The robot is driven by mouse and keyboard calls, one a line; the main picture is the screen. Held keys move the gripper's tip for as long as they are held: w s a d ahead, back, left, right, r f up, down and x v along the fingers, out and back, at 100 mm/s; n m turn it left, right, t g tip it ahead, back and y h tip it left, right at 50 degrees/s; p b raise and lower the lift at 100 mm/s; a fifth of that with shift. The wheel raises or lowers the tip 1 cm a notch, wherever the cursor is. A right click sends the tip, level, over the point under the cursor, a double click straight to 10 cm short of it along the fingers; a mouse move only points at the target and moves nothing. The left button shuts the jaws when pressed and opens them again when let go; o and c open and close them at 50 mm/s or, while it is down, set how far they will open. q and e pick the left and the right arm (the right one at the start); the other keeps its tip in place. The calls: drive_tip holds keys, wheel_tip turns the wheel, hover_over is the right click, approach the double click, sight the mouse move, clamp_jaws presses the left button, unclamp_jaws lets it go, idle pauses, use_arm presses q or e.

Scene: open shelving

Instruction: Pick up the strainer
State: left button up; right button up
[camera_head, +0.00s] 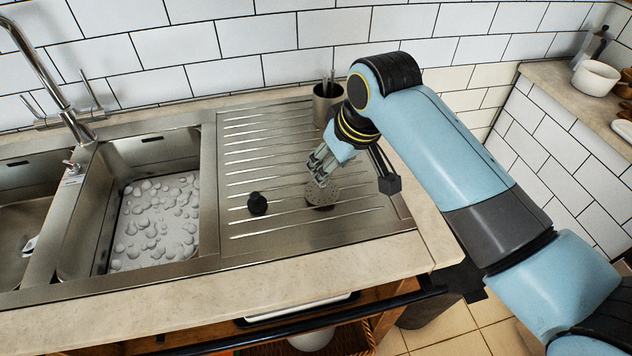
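A round grey perforated piece that looks like the strainer (323,195) is at the right part of the metal draining board (290,232). My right gripper (320,168) is just above and behind it in the picture, with its fingers pointing down toward it. The fingers overlap the strainer's far edge in the view, so I cannot tell whether they touch it. The finger gap is too small to judge as open or shut. My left gripper is not in view.
A small black stopper (257,204) stands left of the strainer. A metal utensil cup (327,102) stands behind my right gripper. The sink basin (187,255) with foam and a faucet (62,100) are at left. A white bowl (595,78) sits on the right counter.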

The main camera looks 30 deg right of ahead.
sight(327, 198)
drive_tip(key=x, duration=0.3)
drive_tip(key=shift+f, duration=0.15)
drive_tip(key=shift+w+f, duration=0.15)
drive_tip(key=shift+f, duration=0.15)
drive_tip(key=x, duration=0.4)
drive_tip(key=shift+w+d+f, duration=0.15)
drive_tip(key=shift+d+f, duration=0.05)
drive_tip(key=shift+f, duration=0.15)
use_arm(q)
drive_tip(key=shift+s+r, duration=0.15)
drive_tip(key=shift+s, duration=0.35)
use_arm(e)
drive_tip(key=c, duration=0.4)
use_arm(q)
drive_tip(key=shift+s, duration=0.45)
use_arm(e)
clamp_jaws()
